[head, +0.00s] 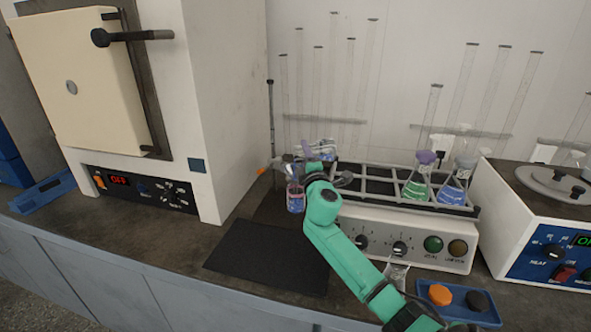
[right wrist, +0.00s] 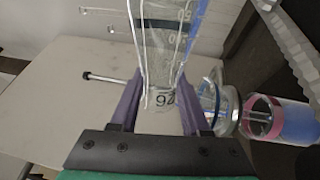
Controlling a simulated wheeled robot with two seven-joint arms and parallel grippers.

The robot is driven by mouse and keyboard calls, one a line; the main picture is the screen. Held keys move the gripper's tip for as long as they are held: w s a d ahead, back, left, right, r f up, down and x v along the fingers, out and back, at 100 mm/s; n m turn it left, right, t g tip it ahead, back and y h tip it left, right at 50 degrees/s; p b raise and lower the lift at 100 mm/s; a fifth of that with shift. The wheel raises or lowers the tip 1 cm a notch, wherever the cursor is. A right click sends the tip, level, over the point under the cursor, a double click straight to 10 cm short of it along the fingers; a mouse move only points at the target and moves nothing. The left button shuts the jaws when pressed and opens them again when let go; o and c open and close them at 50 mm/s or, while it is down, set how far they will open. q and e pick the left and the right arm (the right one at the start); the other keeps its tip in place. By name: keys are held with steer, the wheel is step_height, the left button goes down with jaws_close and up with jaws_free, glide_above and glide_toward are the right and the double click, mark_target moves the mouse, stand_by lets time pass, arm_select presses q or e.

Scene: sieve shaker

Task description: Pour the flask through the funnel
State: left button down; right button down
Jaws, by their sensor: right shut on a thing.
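My right gripper (head: 303,172) is at the left end of the shaker, partly hidden by its own arm. In the right wrist view its purple fingers (right wrist: 155,112) are shut on a clear glass flask (right wrist: 160,65) with printed graduations and a dark band. In the head view the flask (head: 321,148) shows as a small bluish glass shape behind the gripper. Close by hangs or stands a glass vessel (head: 295,198) with a pink band and blue contents; it also shows in the right wrist view (right wrist: 290,121). I cannot make out the funnel clearly. My left gripper is not in view.
A shaker (head: 432,250) with a rack holds a green flask (head: 416,188) and a blue flask (head: 453,191). A black mat (head: 265,258) lies bare in front. A blue tray (head: 480,315) holds stoppers. An oven (head: 226,110) stands left, a hotplate (head: 515,235) right.

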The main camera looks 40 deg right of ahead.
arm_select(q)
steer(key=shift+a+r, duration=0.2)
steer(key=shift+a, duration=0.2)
arm_select(e)
steer(key=shift+r+n, duration=0.1)
steer(key=shift+n, duration=0.5)
stand_by(0.6)
